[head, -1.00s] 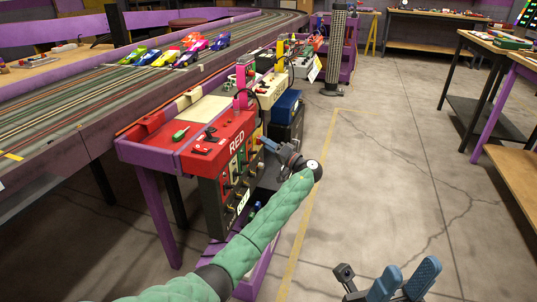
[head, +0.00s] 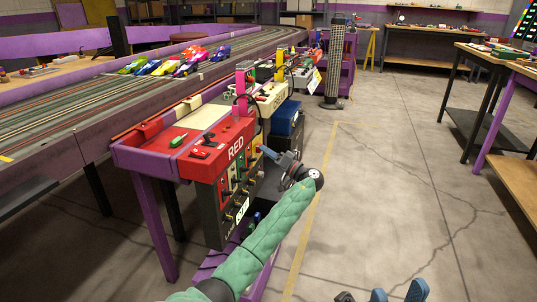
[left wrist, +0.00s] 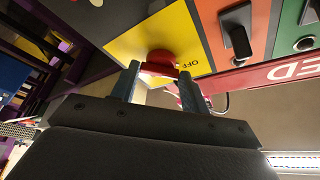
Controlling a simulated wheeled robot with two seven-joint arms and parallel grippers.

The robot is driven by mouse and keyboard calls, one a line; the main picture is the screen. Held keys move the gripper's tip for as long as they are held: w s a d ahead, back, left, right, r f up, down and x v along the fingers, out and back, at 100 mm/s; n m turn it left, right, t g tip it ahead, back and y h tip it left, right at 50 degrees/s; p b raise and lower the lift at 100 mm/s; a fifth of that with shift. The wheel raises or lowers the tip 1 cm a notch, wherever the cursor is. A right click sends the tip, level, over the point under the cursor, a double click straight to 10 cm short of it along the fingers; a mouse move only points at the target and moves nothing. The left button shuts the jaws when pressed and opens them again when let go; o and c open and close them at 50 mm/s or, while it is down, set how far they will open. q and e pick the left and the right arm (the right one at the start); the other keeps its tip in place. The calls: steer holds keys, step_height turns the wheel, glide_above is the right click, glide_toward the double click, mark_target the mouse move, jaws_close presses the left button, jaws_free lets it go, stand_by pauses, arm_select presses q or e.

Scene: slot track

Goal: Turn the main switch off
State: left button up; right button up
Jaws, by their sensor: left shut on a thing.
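The main switch is a red knob (left wrist: 160,57) on a yellow plate (left wrist: 128,42) in the left wrist view, with the word OFF printed beside it. My left gripper (left wrist: 159,72) has one finger on each side of the knob's red grip bar and is shut on it. In the head view my left gripper (head: 268,152) reaches the side face of the red control box (head: 236,128); the knob is hidden there. My right gripper (head: 398,293) is at the bottom edge, its two blue fingers apart and nothing seen between them.
The black panel (head: 213,215) below the red box carries several other switches. A slot track (head: 60,105) with several toy cars (head: 185,62) runs behind. The floor (head: 390,190) to the right is clear up to a workbench (head: 520,115).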

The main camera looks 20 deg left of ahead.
arm_select(q)
steer(key=o, duration=1)
steer(key=shift+d, duration=0.1)
steer(key=p+v, duration=0.1)
steer(key=v, duration=0.6)
steer(key=shift+s+d+f+p, duration=0.1)
steer(key=shift+d+f+p, duration=0.05)
steer(key=shift+d+p, duration=0.15)
